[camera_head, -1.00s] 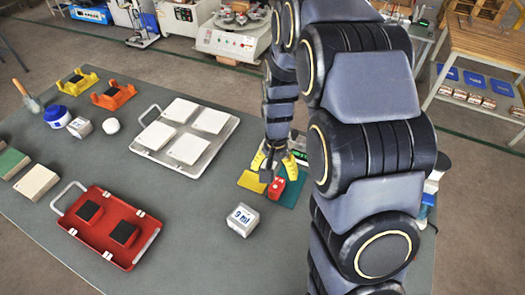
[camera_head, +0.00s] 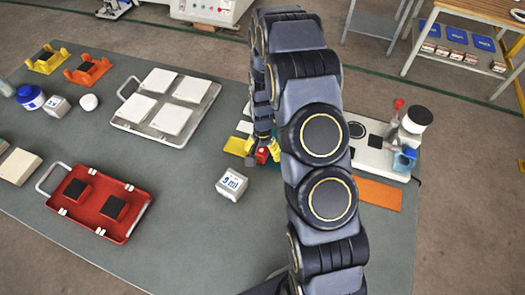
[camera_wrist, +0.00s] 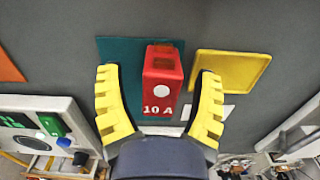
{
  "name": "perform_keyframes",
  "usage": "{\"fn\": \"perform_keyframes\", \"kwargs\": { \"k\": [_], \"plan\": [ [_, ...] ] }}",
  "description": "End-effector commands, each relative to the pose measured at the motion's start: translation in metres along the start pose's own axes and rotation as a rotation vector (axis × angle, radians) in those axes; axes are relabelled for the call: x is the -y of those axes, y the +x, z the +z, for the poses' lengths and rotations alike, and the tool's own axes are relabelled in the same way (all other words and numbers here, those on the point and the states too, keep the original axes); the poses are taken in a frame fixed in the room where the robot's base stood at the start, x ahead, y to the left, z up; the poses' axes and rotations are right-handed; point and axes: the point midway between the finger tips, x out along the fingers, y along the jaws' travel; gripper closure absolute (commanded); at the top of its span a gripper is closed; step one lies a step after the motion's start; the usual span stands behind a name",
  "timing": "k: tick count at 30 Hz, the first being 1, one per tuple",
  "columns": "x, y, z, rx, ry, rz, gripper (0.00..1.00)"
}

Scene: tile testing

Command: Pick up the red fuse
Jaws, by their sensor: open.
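The red fuse (camera_wrist: 162,72), a block marked "10 A", stands on a teal mat (camera_wrist: 121,58) in the wrist view. My gripper (camera_wrist: 158,80) has yellow ridged fingers spread wide, one to each side of the fuse with a gap on both sides. The fuse appears between the fingers and is not gripped. In the head view the fuse (camera_head: 262,155) shows only in part beside my gripper (camera_head: 256,148), and my arm hides most of the teal mat.
In the head view, a white labelled box (camera_head: 231,186), a tray with white tiles (camera_head: 120,121), a red case (camera_head: 142,211), an orange mat (camera_head: 378,194) and a white-based device (camera_head: 372,158) stand around.

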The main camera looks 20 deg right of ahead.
Motion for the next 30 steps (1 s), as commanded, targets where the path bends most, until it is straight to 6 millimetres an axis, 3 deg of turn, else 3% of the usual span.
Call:
{"fn": "perform_keyframes", "kwargs": {
  "k": [8, 9, 13, 14, 30],
  "plan": [
    [0.0006, 0.0068, -0.0007, -0.003, -0.001, -0.002, 0.34],
    [0.0006, 0.0068, -0.0007, -0.003, -0.001, -0.002, 0.43],
    [0.0005, 0.0068, -0.0006, -0.003, -0.001, -0.002, 0.98],
    [0.0005, 0.0068, -0.0006, -0.003, -0.001, -0.002, 1.0],
    [0.0006, 0.0033, -0.0007, -0.003, -0.001, -0.002, 1.0]
  ]
}}
